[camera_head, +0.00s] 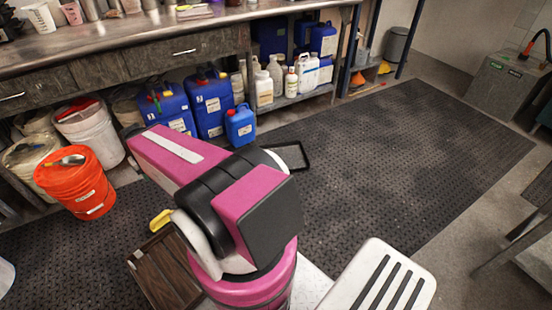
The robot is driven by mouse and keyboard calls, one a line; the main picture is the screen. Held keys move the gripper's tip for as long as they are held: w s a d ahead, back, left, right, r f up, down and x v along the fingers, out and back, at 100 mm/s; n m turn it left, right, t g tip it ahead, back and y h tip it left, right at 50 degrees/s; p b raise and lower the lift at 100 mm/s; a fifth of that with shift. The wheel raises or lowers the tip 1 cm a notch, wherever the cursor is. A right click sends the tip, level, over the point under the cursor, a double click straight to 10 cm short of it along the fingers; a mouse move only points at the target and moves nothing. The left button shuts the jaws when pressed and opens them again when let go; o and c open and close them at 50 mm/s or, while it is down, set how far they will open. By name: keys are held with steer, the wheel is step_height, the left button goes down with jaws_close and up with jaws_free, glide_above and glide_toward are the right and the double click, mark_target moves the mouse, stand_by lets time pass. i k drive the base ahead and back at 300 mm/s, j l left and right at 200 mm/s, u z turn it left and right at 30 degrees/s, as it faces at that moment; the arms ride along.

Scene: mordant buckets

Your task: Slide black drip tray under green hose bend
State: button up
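A shallow black tray (306,157) lies on the dark floor mat just beyond my arm. My pink arm covers its left part, so only its right end and rim show. I cannot make out a green hose bend in this view. My arm fills the middle of the picture and reaches toward the upper left. My gripper does not show; I cannot tell where it is relative to the tray.
An orange bucket (76,182), a white bucket (92,134) and blue canisters (209,104) stand left, under and before the bench (180,34). A brown slatted tray (158,274) lies near my base. The mat (400,160) is clear to the right.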

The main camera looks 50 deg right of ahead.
mark_target(292, 154)
steer(key=z, duration=1.85)
steer(key=i+l+u, duration=0.15)
steer(key=l+u, duration=0.15)
steer(key=i+l+u, duration=0.15)
steer(key=l+u, duration=0.2)
